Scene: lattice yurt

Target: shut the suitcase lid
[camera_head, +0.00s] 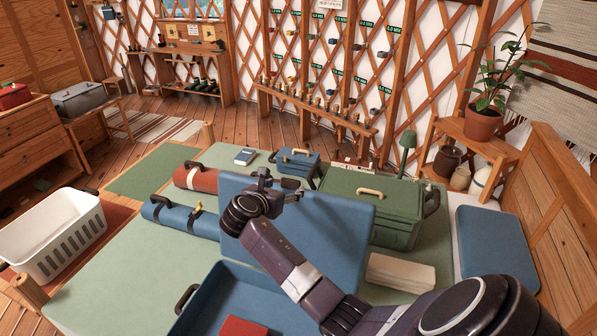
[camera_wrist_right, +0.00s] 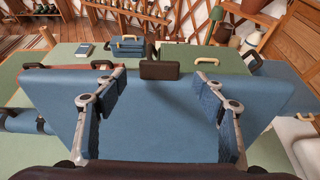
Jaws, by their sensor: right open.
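The blue suitcase stands open at the front of the green-topped bed or table. Its base (camera_head: 250,290) lies at the bottom of the head view with a red item (camera_head: 243,326) inside. Its lid (camera_head: 335,225) stands raised behind the base, and it fills the middle of the right wrist view (camera_wrist_right: 160,120). My right gripper (camera_head: 272,186) is in front of the lid, near its upper edge. Its two fingers (camera_wrist_right: 160,88) are spread apart with nothing between them; contact with the lid cannot be told. My arm hides part of the lid and base. My left gripper is not in view.
Behind the lid are a green case (camera_head: 385,210), a small blue case (camera_head: 298,162) and red and blue rolls (camera_head: 197,177) (camera_head: 180,217). A folded cream cloth (camera_head: 400,273) lies right. A white basket (camera_head: 50,240) stands left. Green surface is clear left of the base.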

